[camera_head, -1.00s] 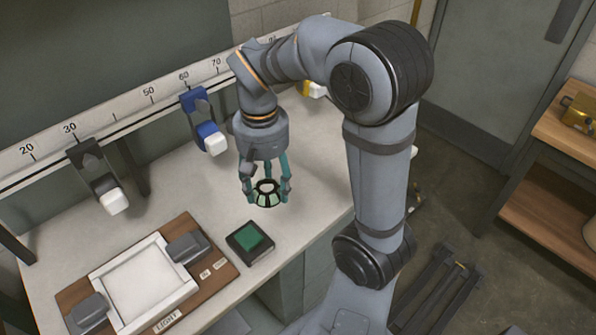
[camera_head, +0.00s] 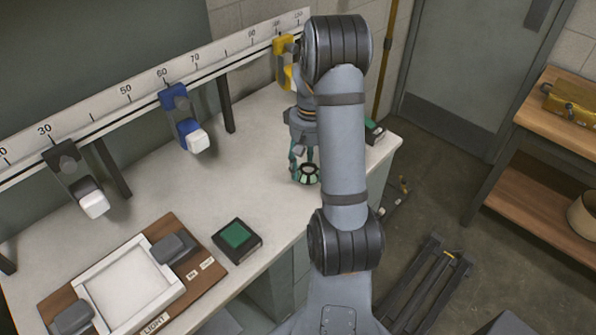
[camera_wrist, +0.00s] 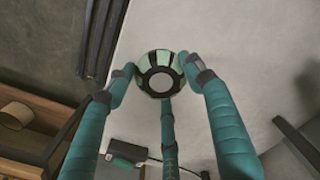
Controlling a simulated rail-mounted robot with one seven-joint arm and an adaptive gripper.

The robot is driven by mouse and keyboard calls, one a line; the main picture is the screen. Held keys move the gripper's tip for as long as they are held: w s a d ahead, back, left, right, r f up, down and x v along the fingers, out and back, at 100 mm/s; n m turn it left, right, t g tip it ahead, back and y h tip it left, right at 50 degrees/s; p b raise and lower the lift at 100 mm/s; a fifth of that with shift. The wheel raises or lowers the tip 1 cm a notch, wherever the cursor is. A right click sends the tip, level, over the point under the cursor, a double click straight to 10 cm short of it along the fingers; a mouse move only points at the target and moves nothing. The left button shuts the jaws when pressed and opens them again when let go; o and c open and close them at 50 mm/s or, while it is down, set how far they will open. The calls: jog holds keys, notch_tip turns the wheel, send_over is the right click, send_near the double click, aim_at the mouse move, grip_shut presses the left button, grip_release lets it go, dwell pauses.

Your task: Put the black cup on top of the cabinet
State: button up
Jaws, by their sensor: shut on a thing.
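My gripper (camera_head: 306,170) has teal fingers, shut around a small round black piece with pale green panels (camera_head: 308,174). In the wrist view the fingertips sit around this piece (camera_wrist: 160,74), and its round grey centre faces the camera. It is the only cup-like black thing I see in the grip. It is over the right part of the white bench top (camera_head: 255,160); I cannot tell its height. A wooden-topped shelf unit (camera_head: 555,122) stands at the far right, apart from the gripper. I cannot tell which furniture is the cabinet.
A black box with a green top (camera_head: 237,238) and a framed white panel (camera_head: 128,285) lie on the bench. Another small box (camera_head: 374,131) is near its right end. Blue (camera_head: 182,118) and yellow (camera_head: 284,62) clamps hang on the ruler rail. A brass-coloured thing (camera_head: 572,104) occupies the shelf unit's top.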

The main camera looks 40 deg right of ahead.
send_over(299, 183)
notch_tip(299, 183, down, 2)
jog(key=shift+f+p, duration=0.25)
jog(key=shift+p, duration=0.2)
jog(key=shift+w+f+p, duration=0.1)
jog(key=shift+f+p, duration=0.3)
jog(key=shift+f, duration=1.6)
jog(key=shift+f, duration=0.1)
jog(key=o, duration=1.2)
jog(key=shift+c, duration=0.2)
jog(key=shift+d+r, duration=0.1)
jog(key=shift+r, duration=0.5)
notch_tip(299, 183, up, 11)
